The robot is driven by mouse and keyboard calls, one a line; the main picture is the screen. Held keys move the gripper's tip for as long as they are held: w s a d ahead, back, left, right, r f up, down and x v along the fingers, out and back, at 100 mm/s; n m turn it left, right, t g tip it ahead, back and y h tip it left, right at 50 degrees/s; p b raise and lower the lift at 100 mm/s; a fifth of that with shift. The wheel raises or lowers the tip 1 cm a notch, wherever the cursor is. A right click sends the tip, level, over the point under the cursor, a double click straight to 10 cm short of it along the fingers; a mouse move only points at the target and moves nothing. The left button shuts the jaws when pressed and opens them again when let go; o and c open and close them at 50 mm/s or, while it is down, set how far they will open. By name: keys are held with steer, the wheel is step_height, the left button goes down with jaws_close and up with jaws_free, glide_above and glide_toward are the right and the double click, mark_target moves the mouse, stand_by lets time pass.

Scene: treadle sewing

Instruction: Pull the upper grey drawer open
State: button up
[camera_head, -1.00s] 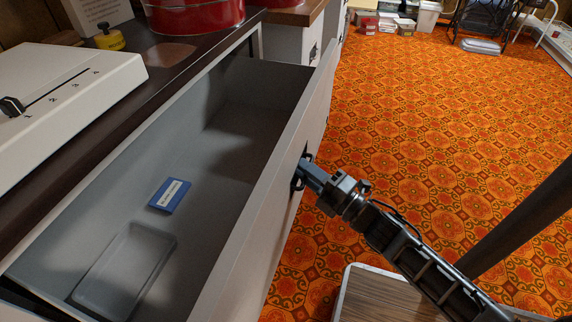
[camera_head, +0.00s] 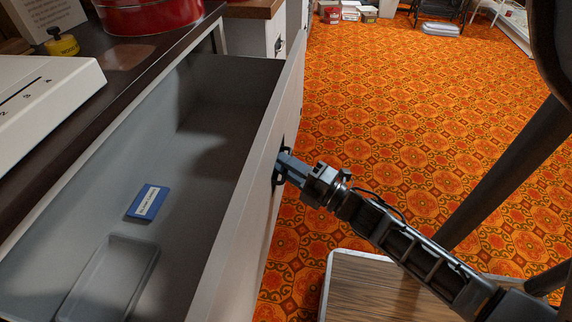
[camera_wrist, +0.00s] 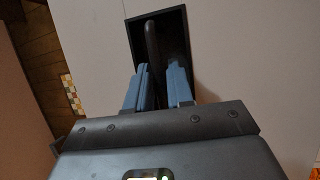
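The upper grey drawer (camera_head: 205,135) is pulled well out of the cabinet in the head view. Its grey inside shows, with a blue labelled card (camera_head: 148,203) and a shallow tray-like recess on its floor. My gripper (camera_head: 283,165) is at the drawer front, at the dark handle recess. In the wrist view my blue-grey fingers (camera_wrist: 160,85) reach into that recess, one on each side of the dark upright handle (camera_wrist: 152,42). They appear closed on it; the exact contact is partly hidden by the fingers.
On the dark cabinet top stand a white box with a numbered scale (camera_head: 45,90), a red tin (camera_head: 150,15) and a yellow object (camera_head: 62,45). A wood-topped surface (camera_head: 385,290) is at the bottom, below my arm. The patterned orange floor (camera_head: 420,110) is open to the right.

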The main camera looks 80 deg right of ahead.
steer(key=v, duration=0.7)
steer(key=shift+s, duration=0.2)
steer(key=shift+a, duration=0.1)
steer(key=s+a+r+m+g+y+p, duration=0.1)
steer(key=a+r+m+y, duration=0.1)
steer(key=a+r+m, duration=0.35)
steer(key=s+a+r+m+g+y, duration=0.1)
steer(key=a+r+m+g+y, duration=0.15)
steer(key=a, duration=0.65)
steer(key=s+a+r+m+y+p, duration=0.1)
steer(key=a+r+m+y, duration=0.3)
steer(key=a, duration=0.3)
step_height(320, 180, up, 21)
steer(key=m+h+p, duration=0.1)
steer(key=p, duration=1.9)
steer(key=shift+d+p, duration=0.2)
steer(key=shift+p, duration=0.1)
steer(key=shift+f, duration=0.1)
